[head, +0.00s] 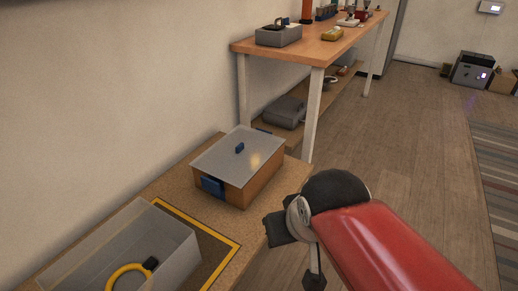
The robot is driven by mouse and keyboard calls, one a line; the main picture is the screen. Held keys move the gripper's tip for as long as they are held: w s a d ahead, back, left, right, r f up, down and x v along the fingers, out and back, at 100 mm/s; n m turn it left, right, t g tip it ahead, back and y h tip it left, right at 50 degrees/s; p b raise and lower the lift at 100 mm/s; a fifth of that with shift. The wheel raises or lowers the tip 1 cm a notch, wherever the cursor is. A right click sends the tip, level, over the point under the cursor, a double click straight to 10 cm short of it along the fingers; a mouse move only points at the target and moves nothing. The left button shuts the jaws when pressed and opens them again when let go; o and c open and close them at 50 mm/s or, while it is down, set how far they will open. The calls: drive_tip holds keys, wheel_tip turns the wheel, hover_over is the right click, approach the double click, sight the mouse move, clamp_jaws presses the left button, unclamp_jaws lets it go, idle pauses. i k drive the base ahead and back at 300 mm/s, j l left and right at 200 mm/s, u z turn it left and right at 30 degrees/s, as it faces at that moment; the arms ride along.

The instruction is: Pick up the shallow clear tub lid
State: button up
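A shallow clear lid (218,156) with a small blue knob lies flat on a brownish tub (252,184) on the low bench, in the middle of the head view. A blue latch (213,187) shows on the tub's front, and another blue piece shows at its far edge. My red arm reaches in from the lower right, to the right of the tub and apart from it. Part of my gripper (315,280) seems to show as a dark piece below the arm's black joint; its fingers are not clear. Nothing is seen touching the lid.
An open clear bin (120,250) holding a yellow ring-shaped item stands at lower left, by a yellow outline (215,227) on the bench. A taller wooden table (300,52) with a grey box (279,36) stands behind. Wooden floor (410,150) at right is open.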

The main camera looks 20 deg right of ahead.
sight(234, 160)
drive_tip(key=i+l+u, duration=0.2)
drive_tip(key=l, duration=0.3)
drive_tip(key=i+l+u, duration=0.25)
drive_tip(key=l, duration=0.25)
drive_tip(key=l+u, duration=0.2)
drive_tip(key=l, duration=0.35)
drive_tip(key=i+l+u, duration=0.1)
drive_tip(key=l+u, duration=0.15)
drive_tip(key=l, duration=0.35)
